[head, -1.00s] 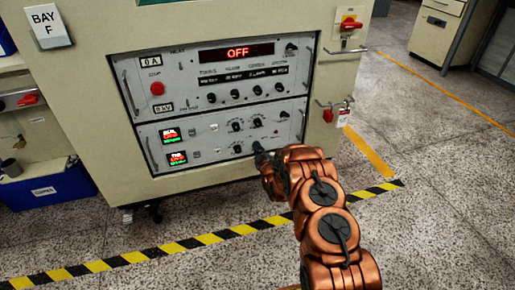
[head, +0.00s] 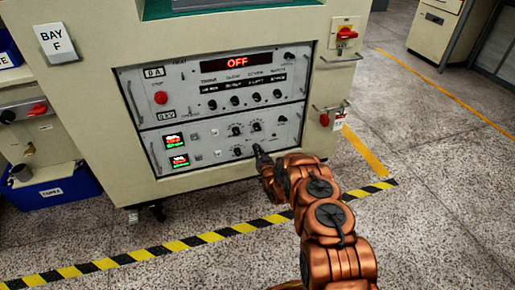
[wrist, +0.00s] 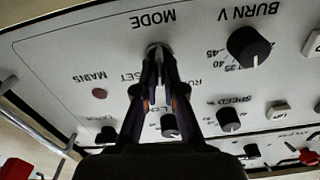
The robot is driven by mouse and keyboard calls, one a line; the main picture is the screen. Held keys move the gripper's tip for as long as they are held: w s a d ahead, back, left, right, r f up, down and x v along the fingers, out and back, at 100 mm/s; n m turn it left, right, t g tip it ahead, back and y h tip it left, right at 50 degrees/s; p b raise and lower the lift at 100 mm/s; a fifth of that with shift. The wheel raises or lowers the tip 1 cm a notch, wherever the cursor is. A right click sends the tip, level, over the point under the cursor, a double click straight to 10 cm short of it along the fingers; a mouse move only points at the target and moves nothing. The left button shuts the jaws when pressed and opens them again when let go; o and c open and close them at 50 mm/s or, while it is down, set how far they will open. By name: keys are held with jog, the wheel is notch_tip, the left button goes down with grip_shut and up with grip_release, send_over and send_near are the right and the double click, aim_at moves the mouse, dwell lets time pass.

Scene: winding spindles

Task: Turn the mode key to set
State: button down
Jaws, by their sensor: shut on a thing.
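The mode key (wrist: 157,47) is a small metal part under the MODE label on the grey control panel, which appears upside down in the wrist view. SET and RUN are printed on either side of it, partly behind my fingers. My gripper (wrist: 158,58) is shut on the key, with both dark fingertips around it. The fingers hide most of the key, so I cannot tell its exact angle. In the head view my gripper (head: 259,152) is at the lower right of the panel (head: 215,152), and the key is too small to make out.
A BURN V knob (wrist: 249,47) and a SPEED knob (wrist: 228,119) are beside my gripper in the wrist view. A red MAINS lamp (wrist: 99,93) is on the other side. A red display (head: 237,61) reads OFF. Striped floor tape (head: 200,240) runs before the cabinet.

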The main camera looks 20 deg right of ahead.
jog(key=shift+d+m+p, duration=0.15)
jog(key=shift+m+p, duration=1.25)
jog(key=shift+m, duration=2.2)
jog(key=shift+f, duration=0.1)
jog(key=c, duration=1.3)
grip_release()
jog(key=shift+s, duration=6)
